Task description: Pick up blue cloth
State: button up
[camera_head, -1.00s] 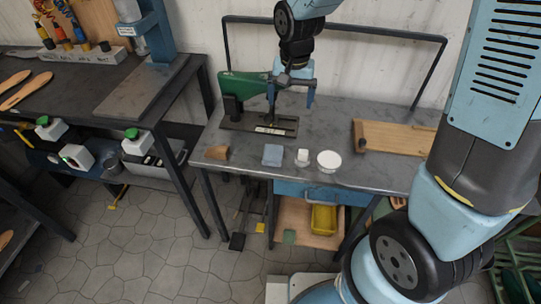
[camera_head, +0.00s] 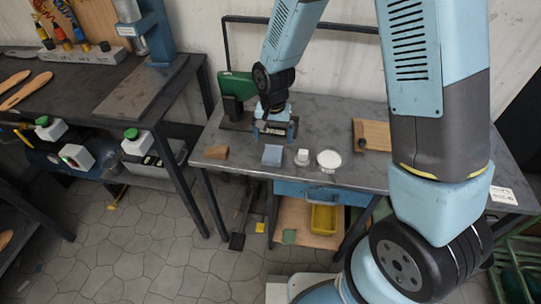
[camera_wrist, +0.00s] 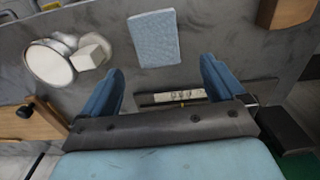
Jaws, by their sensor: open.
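The blue cloth (camera_head: 272,155) is a light blue folded rectangle lying flat near the front edge of the grey workbench (camera_head: 310,118). It also shows in the wrist view (camera_wrist: 154,38), beyond and between my fingertips. My gripper (camera_head: 275,131) is just behind the cloth in the head view, above the bench. In the wrist view my gripper (camera_wrist: 162,75) has its two blue fingers spread wide with nothing between them. It is apart from the cloth.
Beside the cloth are a white block (camera_head: 302,157), a round white dish (camera_head: 329,160) and a brown wooden block (camera_head: 216,152). A green machine (camera_head: 238,86) stands behind. A wooden board (camera_head: 374,135) lies at right. A label plate (camera_wrist: 172,96) lies below my fingers.

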aim_at(274, 149)
jog(key=shift+d+f, duration=0.1)
jog(key=shift+f, duration=2.85)
jog(key=shift+c, duration=0.3)
jog(key=c, duration=1.1)
